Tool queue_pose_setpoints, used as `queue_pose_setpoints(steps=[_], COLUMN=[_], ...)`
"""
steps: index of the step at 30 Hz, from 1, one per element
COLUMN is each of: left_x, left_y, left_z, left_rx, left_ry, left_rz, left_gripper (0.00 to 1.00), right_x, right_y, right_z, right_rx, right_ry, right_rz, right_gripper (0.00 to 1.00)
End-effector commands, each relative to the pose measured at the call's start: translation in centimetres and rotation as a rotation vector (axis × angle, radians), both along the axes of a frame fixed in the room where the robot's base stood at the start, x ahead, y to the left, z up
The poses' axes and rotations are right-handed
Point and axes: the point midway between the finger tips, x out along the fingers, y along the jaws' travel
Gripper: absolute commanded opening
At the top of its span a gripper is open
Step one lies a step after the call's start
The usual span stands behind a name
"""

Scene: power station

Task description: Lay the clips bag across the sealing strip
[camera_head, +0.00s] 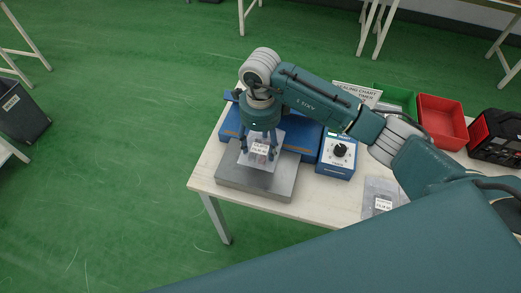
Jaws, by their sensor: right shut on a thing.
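My right gripper (259,151) points down at the sealer and is shut on a clear bag with a white label (258,165). I take it for the clips bag, though the label is too small to read. The bag hangs between the fingers over the blue sealer (303,139) and the grey plate (238,180) in front of it. I cannot tell whether the bag touches either. The sealing strip is not clearly visible; gripper and bag cover the middle of the sealer. My left gripper is not in view.
A blue timer box with a black dial (337,155) stands right of the sealer. Another labelled bag (381,190) lies on the white table (340,200). A green bin (396,98), red bin (442,121), sign (356,93) and black-red case (497,138) stand behind.

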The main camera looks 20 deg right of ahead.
Motion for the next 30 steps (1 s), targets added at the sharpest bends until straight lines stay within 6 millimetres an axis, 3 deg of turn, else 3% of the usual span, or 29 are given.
queue_pose_setpoints(steps=[9,21,22,24,30], left_x=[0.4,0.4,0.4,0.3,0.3], left_y=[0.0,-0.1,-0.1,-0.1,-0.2], left_z=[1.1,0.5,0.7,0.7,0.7], left_rx=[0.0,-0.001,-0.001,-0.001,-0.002], left_ry=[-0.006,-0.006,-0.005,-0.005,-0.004], left_rz=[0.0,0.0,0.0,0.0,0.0], left_gripper=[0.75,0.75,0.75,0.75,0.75], right_x=[-0.1,0.0,0.0,0.0,0.0], right_y=[0.1,0.0,0.0,0.0,0.0], right_z=[-4.0,-4.7,-4.5,-4.5,-4.5], right_rx=[0.0,0.0,0.0,0.0,0.0], right_ry=[0.002,0.0,0.0,0.0,0.0], right_rz=[0.0,0.001,0.001,0.001,0.001], right_gripper=[0.3,0.3,0.62,0.75,0.75])
